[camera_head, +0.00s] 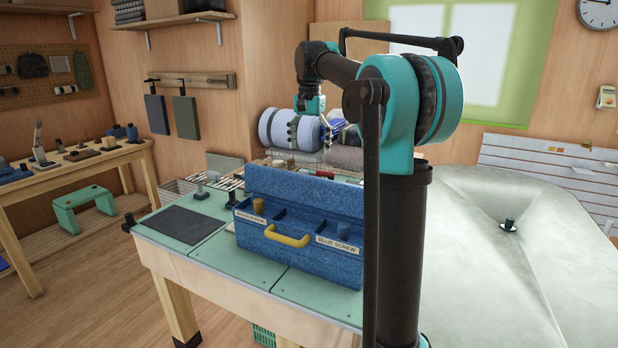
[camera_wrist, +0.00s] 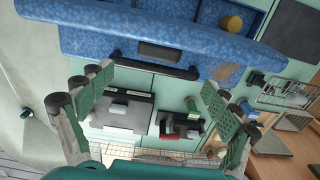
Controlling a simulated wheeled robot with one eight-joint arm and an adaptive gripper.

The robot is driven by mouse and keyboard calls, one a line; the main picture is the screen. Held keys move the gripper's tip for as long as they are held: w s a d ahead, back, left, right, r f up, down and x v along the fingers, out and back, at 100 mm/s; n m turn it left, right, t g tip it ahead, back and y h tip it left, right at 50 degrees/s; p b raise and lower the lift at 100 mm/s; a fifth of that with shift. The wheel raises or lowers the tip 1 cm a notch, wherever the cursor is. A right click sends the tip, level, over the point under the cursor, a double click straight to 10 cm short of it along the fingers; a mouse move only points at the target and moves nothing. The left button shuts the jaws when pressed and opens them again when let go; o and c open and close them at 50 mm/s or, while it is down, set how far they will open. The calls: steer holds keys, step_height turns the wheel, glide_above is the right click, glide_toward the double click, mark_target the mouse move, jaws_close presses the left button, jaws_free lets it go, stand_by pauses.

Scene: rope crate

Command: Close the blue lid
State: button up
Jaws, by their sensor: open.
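A blue toolbox (camera_head: 290,255) with a yellow front handle stands on the green-topped table. Its blue lid (camera_head: 305,193) is raised, standing up along the far side of the box. In the wrist view the lid (camera_wrist: 110,38) runs across the top as a long blue band, with the open box compartments beyond it. My gripper (camera_head: 308,128) is in the air above and behind the raised lid. In the wrist view my gripper (camera_wrist: 160,105) has its green-padded fingers wide apart, with nothing held between them. It is apart from the lid.
Behind the box, a dark case (camera_wrist: 118,108) and a red-and-black item (camera_wrist: 180,126) lie on the table below my gripper. A wire basket (camera_wrist: 283,92) is to the right. A dark mat (camera_head: 180,228) lies left of the box. A pale covered shape (camera_head: 500,260) fills the right.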

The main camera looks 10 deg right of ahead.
mark_target(309, 176)
step_height(309, 176, down, 10)
steer(key=shift+f, duration=0.1)
steer(key=shift+c, duration=0.4)
steer(key=c, duration=1.6)
steer(key=shift+s, duration=0.1)
